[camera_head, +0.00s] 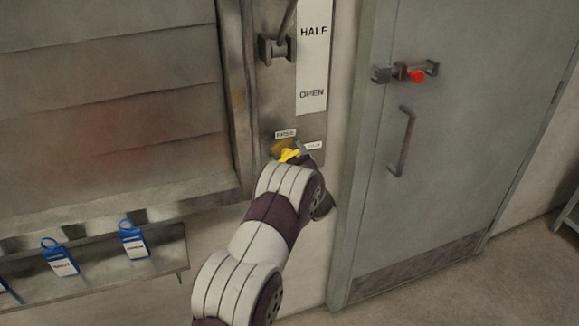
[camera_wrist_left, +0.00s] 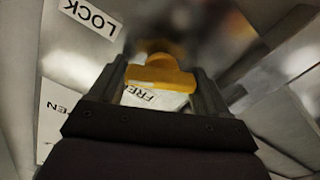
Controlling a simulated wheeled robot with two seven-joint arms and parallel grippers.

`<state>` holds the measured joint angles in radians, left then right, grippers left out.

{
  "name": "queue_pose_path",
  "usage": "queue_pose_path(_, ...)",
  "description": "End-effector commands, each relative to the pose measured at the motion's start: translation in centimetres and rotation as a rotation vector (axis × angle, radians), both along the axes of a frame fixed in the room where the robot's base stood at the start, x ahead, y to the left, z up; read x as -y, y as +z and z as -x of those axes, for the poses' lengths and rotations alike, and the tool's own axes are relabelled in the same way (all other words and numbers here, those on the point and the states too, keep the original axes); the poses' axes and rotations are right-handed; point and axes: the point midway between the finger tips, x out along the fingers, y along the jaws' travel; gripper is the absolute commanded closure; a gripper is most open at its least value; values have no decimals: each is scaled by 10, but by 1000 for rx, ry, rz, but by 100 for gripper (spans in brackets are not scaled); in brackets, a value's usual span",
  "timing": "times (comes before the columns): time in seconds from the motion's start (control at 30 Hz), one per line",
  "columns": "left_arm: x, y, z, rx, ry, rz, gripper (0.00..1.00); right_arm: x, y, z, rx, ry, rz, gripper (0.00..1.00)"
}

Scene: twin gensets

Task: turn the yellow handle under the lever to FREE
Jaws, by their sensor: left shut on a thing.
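The yellow handle (camera_head: 288,155) sits low on a metal plate, under the lever (camera_head: 288,17). A FREE label (camera_head: 285,134) is just above it and a second small label (camera_head: 313,146) is to its right. My left gripper (camera_head: 291,158) reaches up to the handle and is shut on it; its own arm hides much of it. In the left wrist view the yellow handle (camera_wrist_left: 160,72) lies between the two fingers of the gripper (camera_wrist_left: 160,88). The FREE label (camera_wrist_left: 150,98) and the LOCK label (camera_wrist_left: 90,17) show there. My right gripper is not in view.
The lever plate carries a white strip (camera_head: 312,60) reading HALF and OPEN. A grey door (camera_head: 455,130) with a red-knobbed latch (camera_head: 416,75) and a bar handle (camera_head: 403,142) stands at right.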

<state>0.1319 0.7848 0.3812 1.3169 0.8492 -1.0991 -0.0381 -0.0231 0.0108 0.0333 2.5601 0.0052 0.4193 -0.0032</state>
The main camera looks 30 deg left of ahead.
Motion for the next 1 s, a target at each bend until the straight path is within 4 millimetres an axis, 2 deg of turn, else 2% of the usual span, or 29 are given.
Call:
queue_pose_path(0.03, 0, -8, 0, 34, -1, 27, 53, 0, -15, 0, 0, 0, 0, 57)
queue_pose_path(0.7, -2, -12, 2, 515, -1, 441, 53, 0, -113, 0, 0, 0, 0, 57)
queue_pose_path(1.0, -2, -11, 2, 704, 0, 602, 53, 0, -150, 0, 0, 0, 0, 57)
